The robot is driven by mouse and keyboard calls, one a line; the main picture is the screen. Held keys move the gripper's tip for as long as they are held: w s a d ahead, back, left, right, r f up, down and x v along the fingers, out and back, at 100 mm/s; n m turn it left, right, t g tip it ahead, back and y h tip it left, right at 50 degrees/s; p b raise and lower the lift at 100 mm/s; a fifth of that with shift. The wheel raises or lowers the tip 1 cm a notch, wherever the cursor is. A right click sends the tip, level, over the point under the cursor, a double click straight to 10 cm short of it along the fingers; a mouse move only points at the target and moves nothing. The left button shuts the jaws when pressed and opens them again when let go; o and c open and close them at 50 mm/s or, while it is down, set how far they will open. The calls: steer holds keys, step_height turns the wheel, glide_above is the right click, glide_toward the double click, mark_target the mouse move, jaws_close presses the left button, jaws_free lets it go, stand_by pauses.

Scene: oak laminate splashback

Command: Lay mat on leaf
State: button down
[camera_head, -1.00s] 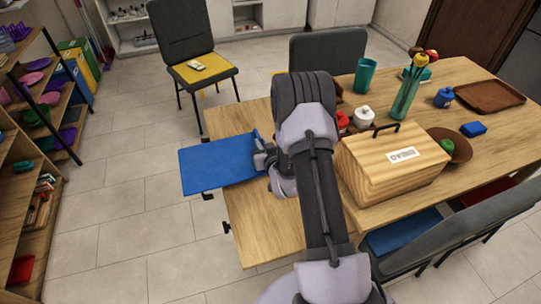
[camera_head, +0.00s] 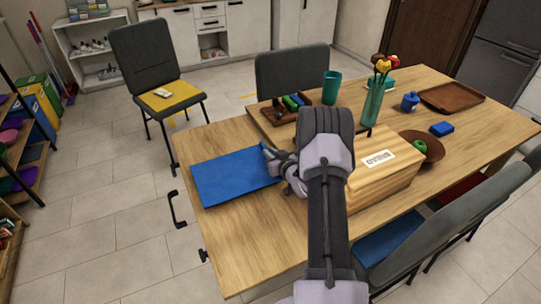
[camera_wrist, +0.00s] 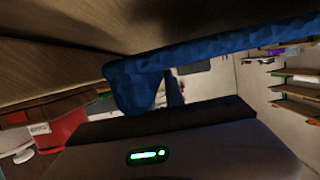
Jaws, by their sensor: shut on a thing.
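The blue mat (camera_head: 232,177) is flat over the wooden leaf (camera_head: 245,240) at the left end of the table. Its left edge lies close to the leaf's left edge. My gripper (camera_head: 271,160) is shut on the mat's right end; my arm hides part of that end. I cannot tell whether the mat touches the leaf. In the wrist view the mat (camera_wrist: 215,50) shows as a blue strip with a drooping or folded part at its left, close to a wood surface across the top.
A wooden box (camera_head: 385,175) with a handle stands right of my arm. Behind it are a tray of small items (camera_head: 285,108), a teal cup (camera_head: 331,87) and a vase of flowers (camera_head: 375,92). Chairs (camera_head: 155,75) stand around the table. The leaf's front part is bare.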

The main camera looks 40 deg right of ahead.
steer(key=shift+f+b, duration=0.5)
steer(key=shift+b, duration=0.05)
steer(key=shift+f, duration=0.15)
steer(key=c, duration=1.4)
jaws_free()
